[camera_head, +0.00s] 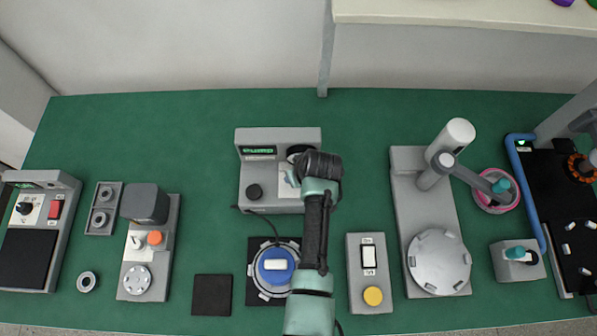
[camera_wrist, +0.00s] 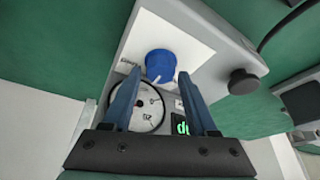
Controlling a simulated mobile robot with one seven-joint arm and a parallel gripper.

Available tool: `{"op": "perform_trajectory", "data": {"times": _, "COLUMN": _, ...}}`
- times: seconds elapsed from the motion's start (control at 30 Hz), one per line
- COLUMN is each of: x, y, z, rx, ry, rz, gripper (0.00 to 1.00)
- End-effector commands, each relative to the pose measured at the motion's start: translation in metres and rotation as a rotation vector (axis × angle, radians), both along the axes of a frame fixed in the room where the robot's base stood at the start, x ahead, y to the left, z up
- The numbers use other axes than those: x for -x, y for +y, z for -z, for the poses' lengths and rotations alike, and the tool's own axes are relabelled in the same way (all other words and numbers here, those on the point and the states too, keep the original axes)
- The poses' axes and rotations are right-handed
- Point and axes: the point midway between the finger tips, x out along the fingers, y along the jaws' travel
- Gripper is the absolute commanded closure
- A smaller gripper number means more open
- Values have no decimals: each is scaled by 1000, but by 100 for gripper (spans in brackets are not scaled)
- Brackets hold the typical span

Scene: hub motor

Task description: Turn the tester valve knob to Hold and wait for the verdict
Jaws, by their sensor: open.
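The tester (camera_head: 265,170) is a grey box with a lit green display (camera_head: 258,150) that seems to read "PUMP". In the wrist view, its blue valve knob (camera_wrist: 160,63) with a white pointer mark stands on a white panel, with small labels around it too small to read. My gripper (camera_wrist: 161,76) is open, one finger on each side of the knob's line, tips close to it; I cannot tell whether they touch it. A round dial gauge (camera_wrist: 148,108) shows partly behind the left finger. In the head view my arm hides the knob's area.
A dark side knob (camera_wrist: 242,82) sticks out of the tester, with a cable nearby. In front are a blue-capped round part (camera_head: 276,266) on a black base and a switch box (camera_head: 370,275). A press-like stand (camera_head: 408,180) is at right.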

Motion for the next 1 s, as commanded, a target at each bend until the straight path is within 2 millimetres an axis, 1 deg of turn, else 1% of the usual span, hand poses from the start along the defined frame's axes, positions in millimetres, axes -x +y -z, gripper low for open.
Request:
{"op": "perform_trajectory", "data": {"times": 0.13, "x": -3, "y": 2, "z": 7, "rx": 0, "ry": 0, "rz": -1, "gripper": 42}}
{"op": "perform_trajectory", "data": {"times": 0.43, "x": -3, "y": 2, "z": 8, "rx": 0, "ry": 0, "rz": -1, "gripper": 42}}
{"op": "perform_trajectory", "data": {"times": 0.47, "x": -3, "y": 2, "z": 8, "rx": 0, "ry": 0, "rz": -1, "gripper": 43}}
{"op": "perform_trajectory", "data": {"times": 0.6, "x": -3, "y": 2, "z": 8, "rx": 0, "ry": 0, "rz": 0, "gripper": 68}}
{"op": "perform_trajectory", "data": {"times": 0.77, "x": -3, "y": 1, "z": 8, "rx": 0, "ry": 0, "rz": 0, "gripper": 97}}
{"op": "perform_trajectory", "data": {"times": 0.8, "x": -3, "y": 1, "z": 8, "rx": 0, "ry": 0, "rz": 0, "gripper": 100}}
{"op": "perform_trajectory", "data": {"times": 1.0, "x": -3, "y": 2, "z": 8, "rx": 0, "ry": 0, "rz": 9, "gripper": 100}}
